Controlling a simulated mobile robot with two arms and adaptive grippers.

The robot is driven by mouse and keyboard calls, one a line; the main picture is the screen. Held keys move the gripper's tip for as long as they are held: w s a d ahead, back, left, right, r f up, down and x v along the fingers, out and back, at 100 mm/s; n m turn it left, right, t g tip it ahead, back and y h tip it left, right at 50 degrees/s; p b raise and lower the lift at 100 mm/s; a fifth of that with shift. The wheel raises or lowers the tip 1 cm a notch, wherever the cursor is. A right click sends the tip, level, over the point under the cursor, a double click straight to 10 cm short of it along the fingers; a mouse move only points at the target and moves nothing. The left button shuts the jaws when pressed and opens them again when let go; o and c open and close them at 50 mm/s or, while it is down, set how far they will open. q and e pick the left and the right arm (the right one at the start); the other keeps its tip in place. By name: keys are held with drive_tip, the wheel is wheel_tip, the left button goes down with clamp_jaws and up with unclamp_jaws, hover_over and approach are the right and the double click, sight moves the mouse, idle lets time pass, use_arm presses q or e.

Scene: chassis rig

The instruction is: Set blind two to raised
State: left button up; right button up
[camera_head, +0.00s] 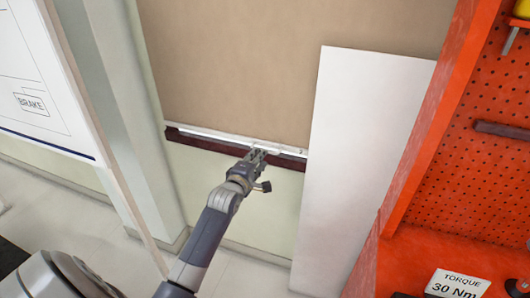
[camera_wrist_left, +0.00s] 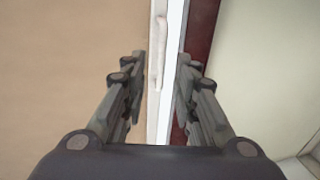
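A tan blind (camera_head: 285,70) hangs down a window with its white bottom rail (camera_head: 215,136) just above a dark red sill (camera_head: 200,143). I see no number on it. My left gripper (camera_head: 257,154) is at the rail, near its middle. In the left wrist view, the gripper (camera_wrist_left: 162,65) has its fingers apart, on either side of the white rail (camera_wrist_left: 172,40). A slim pale handle (camera_wrist_left: 161,35) on the rail lies between the fingertips. Whether a finger touches the rail, I cannot tell. My right gripper is not in view.
A white panel (camera_head: 360,150) stands upright just right of the blind. An orange pegboard cabinet (camera_head: 465,150) with a torque sign (camera_head: 457,284) is farther right. A white board marked BRAKE (camera_head: 35,100) is at the left. Bare floor (camera_head: 70,215) shows at lower left.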

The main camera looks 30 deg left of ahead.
use_arm(q)
drive_tip(key=x, duration=0.6)
drive_tip(key=shift+w+a+f, duration=0.2)
drive_tip(key=shift+w+f, duration=0.05)
drive_tip(key=shift+w, duration=0.3)
clamp_jaws()
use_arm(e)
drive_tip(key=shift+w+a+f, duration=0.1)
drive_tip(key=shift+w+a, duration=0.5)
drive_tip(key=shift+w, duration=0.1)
